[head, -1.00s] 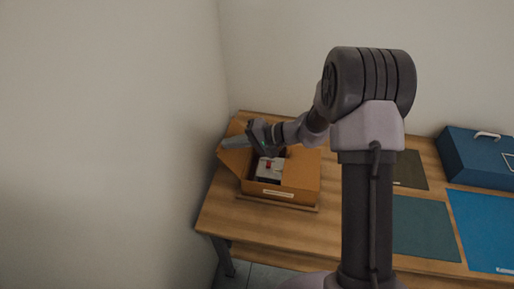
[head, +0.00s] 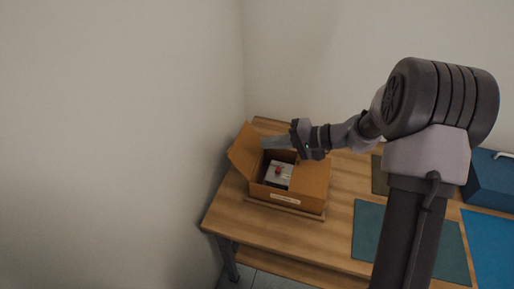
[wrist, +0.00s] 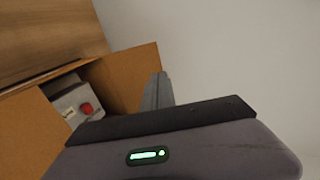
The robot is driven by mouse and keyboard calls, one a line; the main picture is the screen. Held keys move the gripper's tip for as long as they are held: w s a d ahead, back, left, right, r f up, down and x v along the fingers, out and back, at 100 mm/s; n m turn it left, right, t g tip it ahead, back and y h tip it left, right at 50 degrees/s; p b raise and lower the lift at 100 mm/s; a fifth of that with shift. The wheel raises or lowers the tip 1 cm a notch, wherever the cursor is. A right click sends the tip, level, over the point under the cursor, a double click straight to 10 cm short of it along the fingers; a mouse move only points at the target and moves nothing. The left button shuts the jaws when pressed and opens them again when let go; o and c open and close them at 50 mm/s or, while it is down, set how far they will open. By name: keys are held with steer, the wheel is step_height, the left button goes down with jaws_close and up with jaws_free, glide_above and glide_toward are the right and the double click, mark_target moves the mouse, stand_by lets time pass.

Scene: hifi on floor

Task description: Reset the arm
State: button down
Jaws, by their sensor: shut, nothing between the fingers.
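My gripper (head: 274,142) is shut and empty. It points left above the back of an open cardboard box (head: 291,201) on the table. In the wrist view its grey fingers (wrist: 157,92) show together past the dark edge of my wrist, against the wall and a box flap. My arm reaches in from the right side of the head view.
A grey device (head: 279,175) with a red button lies inside the box, also in the wrist view (wrist: 71,103). The box flaps stand open. The wooden table (head: 260,225) also holds a teal mat (head: 368,232), a blue mat (head: 492,250) and a blue case (head: 490,182). A wall is close on the left.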

steer(key=r+v, duration=0.1)
steer(key=v, duration=0.4)
steer(key=s+a+r+g+h+b, duration=0.1)
steer(key=s+a+r+h, duration=0.15)
steer(key=s, duration=0.45)
steer(key=s+a+r+g+h+b, duration=0.1)
steer(key=s+r+h, duration=0.2)
steer(key=s, duration=0.5)
steer(key=s+d+t+h+b, duration=0.2)
steer(key=s+d+t+h, duration=0.1)
steer(key=s, duration=0.8)
steer(key=shift+d+r+m+t+h, duration=0.25)
steer(key=shift+d+m+t+h, duration=0.25)
steer(key=shift+h, duration=0.55)
steer(key=shift+d, duration=0.1)
